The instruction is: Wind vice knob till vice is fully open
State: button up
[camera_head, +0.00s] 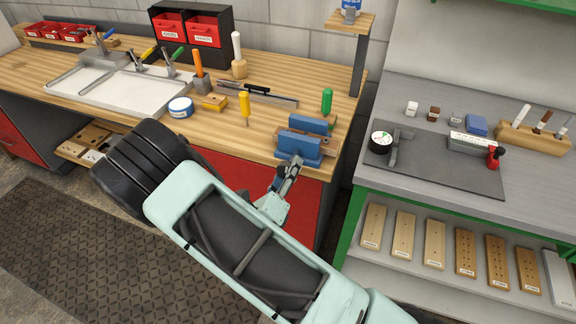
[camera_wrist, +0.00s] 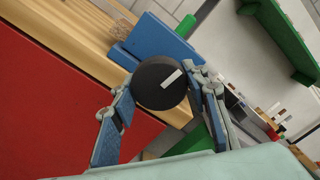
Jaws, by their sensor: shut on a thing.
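The blue vice (camera_head: 298,146) sits at the right front corner of the wooden bench. Two blue jaw blocks show in the head view, apart by a gap whose exact width I cannot tell. In the wrist view the vice (camera_wrist: 160,38) lies behind its round black knob (camera_wrist: 152,90), which has a white mark pointing to the upper right. My gripper (camera_wrist: 162,80) is shut on the knob, one finger on each side. In the head view my gripper (camera_head: 292,166) reaches the vice's front, and the knob is hidden there.
A yellow-handled screwdriver (camera_head: 244,104) and a green-handled tool (camera_head: 326,101) stand near the vice. A steel rule-like bar (camera_head: 262,95) lies behind. Red cabinet front (camera_head: 245,190) is below the bench. A grey bench (camera_head: 440,195) with a green frame stands to the right.

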jog(key=shift+n+p, duration=0.35)
jog(key=shift+n, duration=0.35)
jog(key=shift+d, duration=0.1)
jog(key=o, duration=1.1)
jog(key=shift+s, duration=0.15)
jog(key=v, duration=1.2)
jog(key=shift+r, duration=0.1)
